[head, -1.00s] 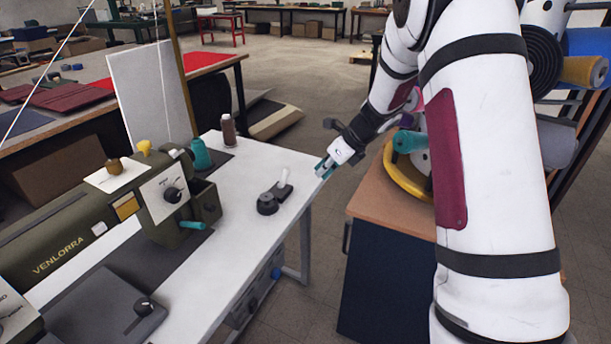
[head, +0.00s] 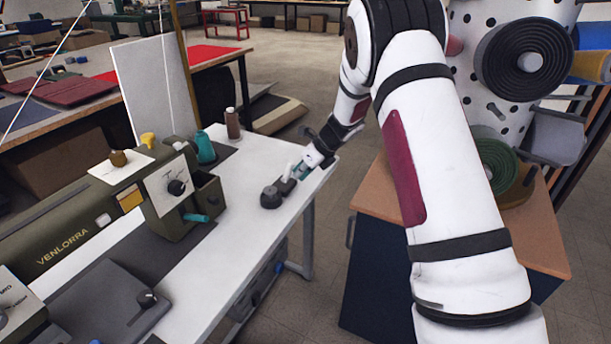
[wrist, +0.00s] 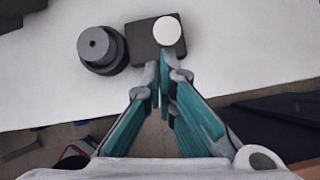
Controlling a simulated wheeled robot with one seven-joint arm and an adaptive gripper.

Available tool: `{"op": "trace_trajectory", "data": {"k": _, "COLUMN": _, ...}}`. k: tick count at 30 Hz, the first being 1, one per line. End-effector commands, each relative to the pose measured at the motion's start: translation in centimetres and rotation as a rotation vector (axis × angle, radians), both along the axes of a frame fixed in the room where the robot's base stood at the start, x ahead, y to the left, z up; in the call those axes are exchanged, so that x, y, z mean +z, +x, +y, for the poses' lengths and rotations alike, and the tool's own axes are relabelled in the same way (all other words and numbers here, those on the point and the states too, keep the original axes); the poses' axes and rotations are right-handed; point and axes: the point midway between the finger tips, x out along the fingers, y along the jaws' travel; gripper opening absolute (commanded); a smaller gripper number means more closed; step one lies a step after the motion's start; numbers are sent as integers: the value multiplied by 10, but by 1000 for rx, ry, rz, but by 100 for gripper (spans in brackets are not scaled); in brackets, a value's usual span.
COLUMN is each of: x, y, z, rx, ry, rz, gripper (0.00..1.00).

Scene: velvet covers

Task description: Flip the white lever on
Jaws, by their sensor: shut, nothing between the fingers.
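The white lever (head: 288,170) stands up from a small dark base (head: 284,186) near the front edge of the white table. In the wrist view the lever's round white end (wrist: 168,31) shows above its dark square base (wrist: 146,43). My gripper (head: 300,172) is shut and empty, right beside the lever on its right. In the wrist view the teal fingers of my gripper (wrist: 163,72) have their tips just below the lever's end; I cannot tell whether they touch it.
A dark round knob (head: 270,197) sits just left of the lever base, and it also shows in the wrist view (wrist: 98,45). The olive sewing machine (head: 80,222) stands farther left on the white table (head: 240,245). Teal and brown thread spools (head: 205,148) stand behind.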

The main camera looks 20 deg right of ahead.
Motion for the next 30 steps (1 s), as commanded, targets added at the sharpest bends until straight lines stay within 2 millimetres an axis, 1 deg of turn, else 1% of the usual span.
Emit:
{"op": "trace_trajectory", "data": {"k": 11, "x": 0, "y": 0, "z": 0, "rx": 0, "ry": -4, "rz": 4, "gripper": 0}}
{"op": "trace_trajectory", "data": {"k": 30, "x": 6, "y": 4, "z": 5, "rx": 2, "ry": -77, "rz": 76, "gripper": 0}}
